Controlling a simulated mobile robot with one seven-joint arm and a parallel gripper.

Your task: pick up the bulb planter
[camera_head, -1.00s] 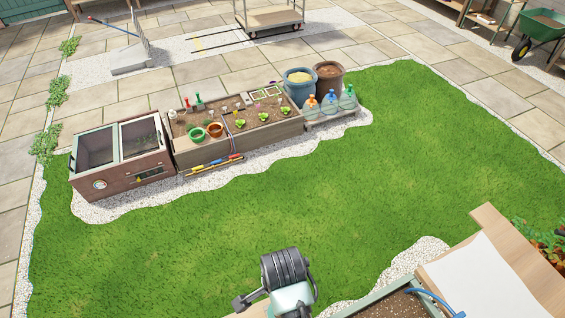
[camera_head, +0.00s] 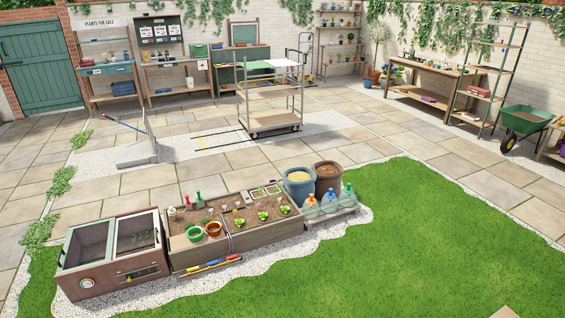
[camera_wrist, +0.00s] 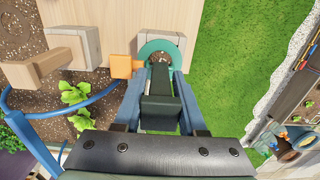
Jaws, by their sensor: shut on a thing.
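In the wrist view my gripper (camera_wrist: 160,84) is shut on the dark upright handle of the bulb planter (camera_wrist: 148,48). The planter shows as a teal ring beyond the fingertips, with brown grainy material visible inside it. My gripper and the planter are not in the head view.
In the wrist view an orange block (camera_wrist: 122,66), wooden pieces (camera_wrist: 40,66), a blue hose (camera_wrist: 88,108) and leafy plants (camera_wrist: 75,93) lie close on the left. In the head view a planter bed (camera_head: 240,241), buckets (camera_head: 299,188) and a cart (camera_head: 270,125) stand across open lawn (camera_head: 420,240).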

